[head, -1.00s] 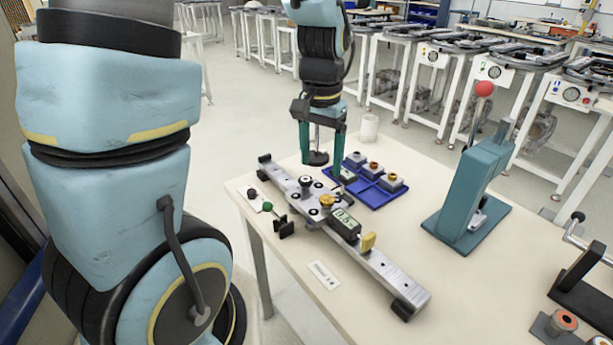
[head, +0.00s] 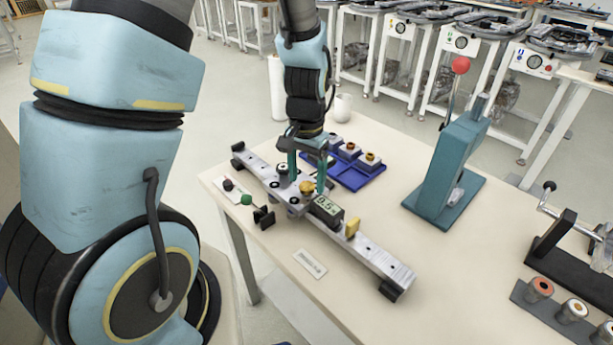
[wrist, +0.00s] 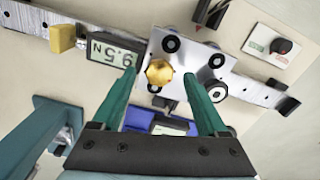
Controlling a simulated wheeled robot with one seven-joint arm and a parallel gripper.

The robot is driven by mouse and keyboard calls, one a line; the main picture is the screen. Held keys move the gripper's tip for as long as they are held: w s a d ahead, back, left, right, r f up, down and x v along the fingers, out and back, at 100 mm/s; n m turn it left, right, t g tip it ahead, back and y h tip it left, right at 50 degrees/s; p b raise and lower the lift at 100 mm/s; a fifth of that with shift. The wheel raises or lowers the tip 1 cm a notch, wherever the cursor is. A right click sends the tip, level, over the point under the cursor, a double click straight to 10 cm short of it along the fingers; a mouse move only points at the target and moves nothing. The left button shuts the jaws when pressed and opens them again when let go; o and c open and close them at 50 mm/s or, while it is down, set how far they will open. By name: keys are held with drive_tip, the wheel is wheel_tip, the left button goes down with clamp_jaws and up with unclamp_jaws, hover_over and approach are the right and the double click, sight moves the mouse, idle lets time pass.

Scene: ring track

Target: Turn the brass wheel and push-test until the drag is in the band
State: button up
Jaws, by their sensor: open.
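The brass wheel (head: 307,187) sits on the carriage plate (head: 284,190) of a grey rail (head: 370,258). It also shows in the wrist view (wrist: 159,72) as a faceted gold knob. My gripper (head: 308,178) is open and points down over the carriage. In the wrist view its teal fingers (wrist: 160,78) lie on either side of the wheel, with gaps visible. I cannot tell whether the tips are level with it. The display (head: 326,206) beside the wheel appears to read 9.5 N; it is upside down in the wrist view (wrist: 109,53).
A yellow block (head: 352,228) stands on the rail beyond the display. A blue tray (head: 357,177) with several small parts lies behind. A teal lever press (head: 448,170) stands at right.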

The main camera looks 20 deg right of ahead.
drive_tip(key=shift+f, duration=0.4)
clamp_jaws()
idle(0.4)
